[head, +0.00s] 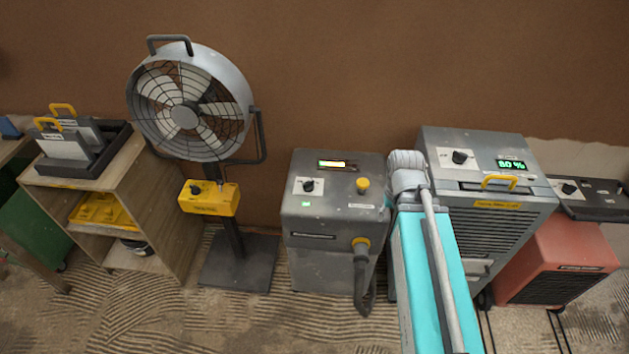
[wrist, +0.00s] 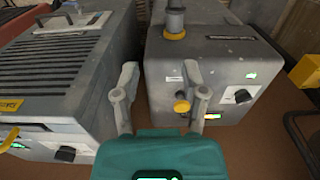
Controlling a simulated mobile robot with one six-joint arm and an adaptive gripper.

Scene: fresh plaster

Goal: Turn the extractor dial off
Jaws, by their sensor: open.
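The extractor is taken to be the grey box (head: 335,222) with a hose, in the middle of the head view; it fills the right of the wrist view (wrist: 200,62). Its black dial (head: 309,185) sits on a white plate at the left of the sloped panel, above a lit green lamp (head: 306,204). The dial also shows in the wrist view (wrist: 243,96), right of my gripper. My gripper (wrist: 161,72) is open and empty, its right finger near the yellow knob (wrist: 182,105). I cannot pick out its fingers in the head view.
A grey unit (head: 490,180) with a green display stands right of the extractor, partly behind my arm. A red heater (head: 560,262) is farther right. A fan (head: 190,105) with a yellow control box (head: 209,199) stands left. The extractor's hose (head: 362,275) hangs in front.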

